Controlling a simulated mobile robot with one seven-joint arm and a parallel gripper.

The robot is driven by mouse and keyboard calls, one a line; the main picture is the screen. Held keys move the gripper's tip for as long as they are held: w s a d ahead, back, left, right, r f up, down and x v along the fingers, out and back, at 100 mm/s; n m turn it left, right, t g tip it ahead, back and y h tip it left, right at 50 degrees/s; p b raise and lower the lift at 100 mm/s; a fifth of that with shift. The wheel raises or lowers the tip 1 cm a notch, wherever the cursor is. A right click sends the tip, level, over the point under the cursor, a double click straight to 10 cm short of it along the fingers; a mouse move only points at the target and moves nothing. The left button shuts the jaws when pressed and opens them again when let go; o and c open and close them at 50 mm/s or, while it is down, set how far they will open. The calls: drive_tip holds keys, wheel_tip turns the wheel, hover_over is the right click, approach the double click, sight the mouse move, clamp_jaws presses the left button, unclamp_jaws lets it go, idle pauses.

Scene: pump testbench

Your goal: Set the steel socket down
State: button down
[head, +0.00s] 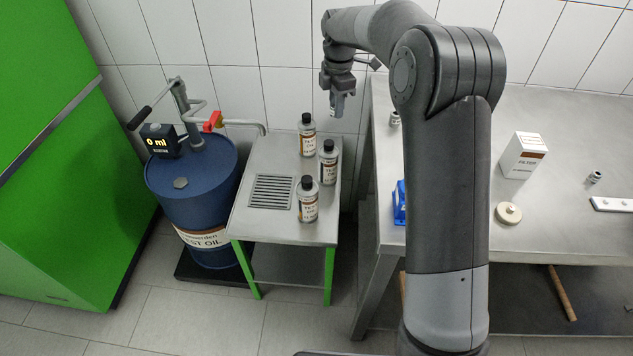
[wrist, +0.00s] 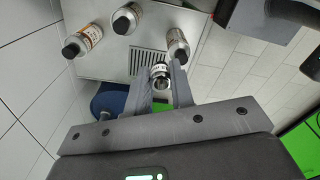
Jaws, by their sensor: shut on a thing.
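The socket touches no surface that I can see.
The side table (head: 256,222) holds three oil bottles (head: 307,200) and a drain grate (head: 271,191). A blue drum (head: 190,190) with a pump stands left. The bench (head: 560,128) holds a filter box (head: 523,155), beige disc (head: 508,213), blue object (head: 400,204) and small metal cylinder (head: 595,177).

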sight(324, 200)
drive_tip(key=a+f+n, duration=0.1)
drive_tip(key=f, duration=1.1)
drive_tip(key=f+n, duration=0.1)
drive_tip(key=f, duration=1.1)
drive_tip(key=a+f+n, duration=0.1)
drive_tip(key=f, duration=1.1)
drive_tip(key=shift+s+a+f+n, duration=0.2)
drive_tip(key=shift+s+a+n, duration=0.15)
drive_tip(key=shift+s+n, duration=0.05)
drive_tip(key=c, duration=1.3)
unclamp_jaws()
drive_tip(key=shift+f, duration=0.15)
drive_tip(key=shift+o, duration=0.2)
